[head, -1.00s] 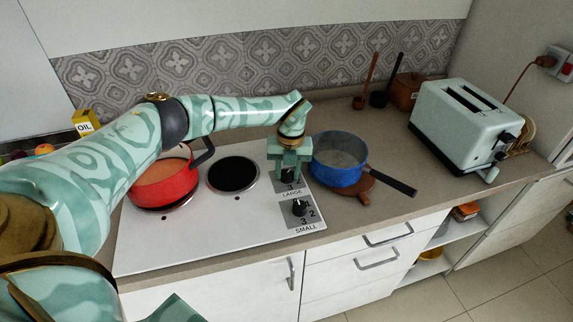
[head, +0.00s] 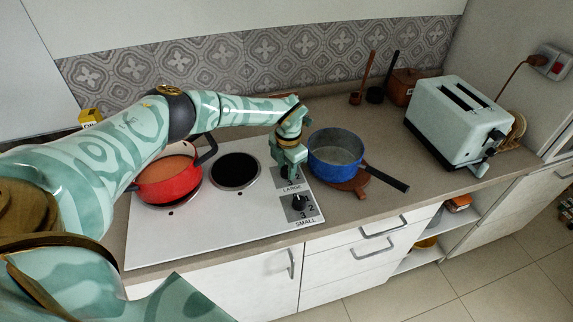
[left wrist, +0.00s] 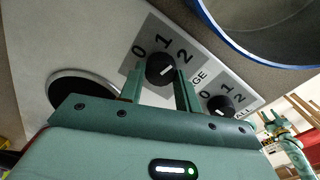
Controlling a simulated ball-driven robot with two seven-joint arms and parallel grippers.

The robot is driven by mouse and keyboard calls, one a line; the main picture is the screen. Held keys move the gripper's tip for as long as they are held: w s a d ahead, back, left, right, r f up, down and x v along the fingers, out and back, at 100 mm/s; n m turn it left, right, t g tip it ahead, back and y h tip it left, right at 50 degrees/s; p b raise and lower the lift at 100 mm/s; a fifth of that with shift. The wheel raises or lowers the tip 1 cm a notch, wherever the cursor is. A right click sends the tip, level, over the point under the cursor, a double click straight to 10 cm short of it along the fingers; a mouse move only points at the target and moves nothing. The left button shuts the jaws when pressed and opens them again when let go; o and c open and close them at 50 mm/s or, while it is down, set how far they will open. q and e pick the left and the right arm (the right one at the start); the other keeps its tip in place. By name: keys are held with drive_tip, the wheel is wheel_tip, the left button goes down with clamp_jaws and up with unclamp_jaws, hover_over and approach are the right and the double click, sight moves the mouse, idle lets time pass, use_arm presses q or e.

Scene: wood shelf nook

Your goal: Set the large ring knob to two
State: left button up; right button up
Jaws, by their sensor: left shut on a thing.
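The large knob (left wrist: 160,69) is black and round, on a grey plate with the marks 0, 1 and 2 around it in the left wrist view. A pale pointer line shows on its face, but I cannot tell exactly which mark it points to. My left gripper (left wrist: 160,74) is shut on the large knob, one finger on each side. In the head view my left gripper (head: 289,168) covers the large knob, with the LARGE label just below it. My right gripper (left wrist: 277,124) seems to show small at the right of the left wrist view, its jaws unclear.
The small knob (head: 299,202) is just in front of my gripper. The red pot (head: 168,186) stands left, beside the bare black hotplate (head: 236,171). The blue pan (head: 335,150) stands close right, its handle pointing frontward. The toaster (head: 458,122) is farther right.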

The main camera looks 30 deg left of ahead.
use_arm(q)
drive_tip(key=shift+m, duration=1.6)
drive_tip(key=o, duration=1)
drive_tip(key=r+p, duration=0.1)
drive_tip(key=r, duration=0.4)
drive_tip(key=r+p, duration=0.1)
drive_tip(key=r, duration=0.5)
drive_tip(key=r+p, duration=0.1)
drive_tip(key=r, duration=0.4)
drive_tip(key=shift+s+d+r, duration=0.15)
drive_tip(key=shift+s+d, duration=0.15)
